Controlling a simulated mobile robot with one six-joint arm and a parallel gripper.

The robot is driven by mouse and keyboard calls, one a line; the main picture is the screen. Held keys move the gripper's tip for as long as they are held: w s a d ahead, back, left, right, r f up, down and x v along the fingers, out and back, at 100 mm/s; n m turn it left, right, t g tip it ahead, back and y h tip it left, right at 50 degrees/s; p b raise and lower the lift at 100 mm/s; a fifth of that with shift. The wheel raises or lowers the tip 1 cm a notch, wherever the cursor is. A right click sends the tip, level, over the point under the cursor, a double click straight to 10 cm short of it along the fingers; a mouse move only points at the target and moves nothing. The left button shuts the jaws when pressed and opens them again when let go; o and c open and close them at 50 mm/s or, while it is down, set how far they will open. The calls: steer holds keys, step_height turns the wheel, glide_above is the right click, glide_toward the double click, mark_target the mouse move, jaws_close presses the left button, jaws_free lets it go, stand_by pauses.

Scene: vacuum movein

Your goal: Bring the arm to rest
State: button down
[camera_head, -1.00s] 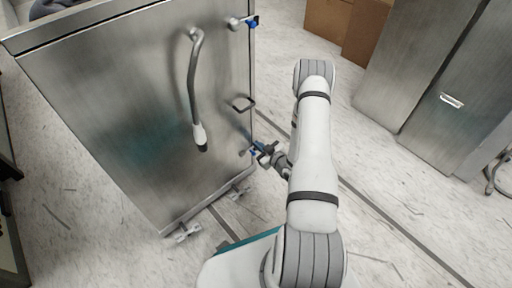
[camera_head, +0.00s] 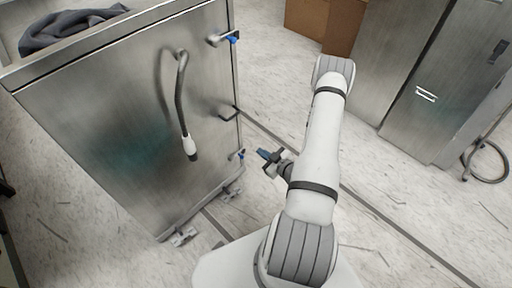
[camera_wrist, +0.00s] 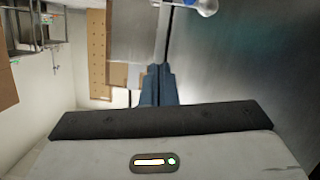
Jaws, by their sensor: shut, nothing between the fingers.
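My gripper (camera_head: 264,154) is at the end of my white arm, just to the right of the steel cabinet's edge in the head view. Its blue fingers are together with nothing between them. They also show in the wrist view (camera_wrist: 158,86), pointing away along the cabinet's side. The gripper looks apart from the cabinet (camera_head: 120,140), with a narrow strip of floor showing between them.
The cabinet has a hanging hose (camera_head: 182,105), an upper blue-tipped latch (camera_head: 226,38), a handle (camera_head: 228,112) and a lower latch (camera_head: 237,155). Grey cloth (camera_head: 70,28) lies on top. Steel cupboards (camera_head: 440,85) and brown boxes (camera_head: 325,22) stand behind. Floor between is clear.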

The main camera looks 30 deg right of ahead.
steer(key=shift+s, duration=0.2)
steer(key=shift+r, duration=0.15)
stand_by(0.3)
steer(key=w+d+r+n+g+h+p, duration=0.1)
steer(key=w+r+g+p, duration=0.2)
steer(key=r, duration=0.5)
steer(key=w+d+r+g+h+p, duration=0.1)
steer(key=w+r+p, duration=0.4)
steer(key=r, duration=0.4)
step_height(320, 180, up, 21)
steer(key=s+a+m+g+h+p, duration=0.2)
steer(key=g+h+p, duration=0.1)
steer(key=p, duration=0.6)
steer(key=s+a+r+m+g+p, duration=0.1)
steer(key=s+a+r+p, duration=0.3)
steer(key=s+r, duration=0.3)
steer(key=s+a+r+m+g+p, duration=0.2)
steer(key=s+a+r+p, duration=0.3)
steer(key=r, duration=0.9)
steer(key=s+a+r+m+g+p, duration=0.2)
steer(key=s+a+r+p, duration=0.3)
steer(key=s+r, duration=0.6)
steer(key=shift+a+y+p, duration=0.25)
steer(key=shift+y+p, duration=0.05)
steer(key=shift+r, duration=0.1)
